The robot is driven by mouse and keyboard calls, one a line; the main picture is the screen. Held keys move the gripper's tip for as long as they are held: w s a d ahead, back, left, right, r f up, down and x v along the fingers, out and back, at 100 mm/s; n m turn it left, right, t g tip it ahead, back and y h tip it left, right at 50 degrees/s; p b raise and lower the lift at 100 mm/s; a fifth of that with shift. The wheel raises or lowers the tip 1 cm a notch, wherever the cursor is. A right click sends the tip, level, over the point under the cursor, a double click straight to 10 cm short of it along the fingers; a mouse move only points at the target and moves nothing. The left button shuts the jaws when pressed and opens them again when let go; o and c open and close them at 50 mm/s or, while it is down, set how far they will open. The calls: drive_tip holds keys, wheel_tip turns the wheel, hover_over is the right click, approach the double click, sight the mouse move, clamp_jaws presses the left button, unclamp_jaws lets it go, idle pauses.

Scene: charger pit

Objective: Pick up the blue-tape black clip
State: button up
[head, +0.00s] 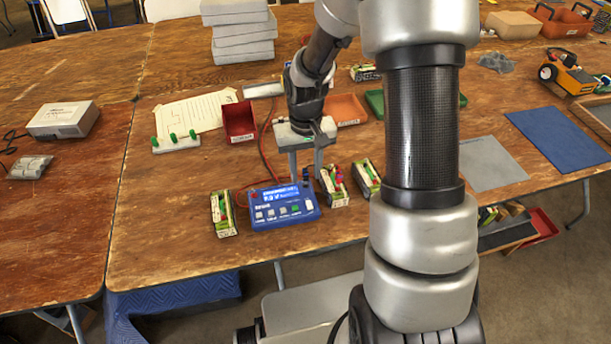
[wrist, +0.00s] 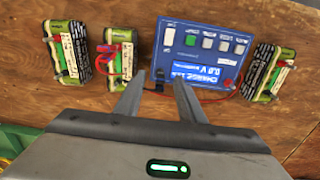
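The black clip (wrist: 157,79) is a small dark shape beside the blue charger (wrist: 200,58), on its left side in the wrist view. In the head view a small dark-blue piece (head: 305,174) shows by the charger's upper right corner. It is too small to make out the tape. My gripper (wrist: 160,82) points down over this spot with its fingers apart, and the clip shows in the gap between them. I cannot tell whether either finger touches it. In the head view my gripper (head: 305,176) is just behind the charger (head: 284,206).
A battery pack (wrist: 118,55) with red and blue leads stands close left of my fingers. Other packs stand at far left (wrist: 66,52) and right (wrist: 265,72). A red clip (wrist: 228,85) lies by the charger. A red bin (head: 239,122) stands behind.

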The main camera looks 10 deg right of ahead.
sight(305, 170)
drive_tip(key=c, duration=0.9)
wheel_tip(305, 170, up, 10)
drive_tip(key=shift+f+p, duration=0.1)
drive_tip(key=shift+p, duration=0.85)
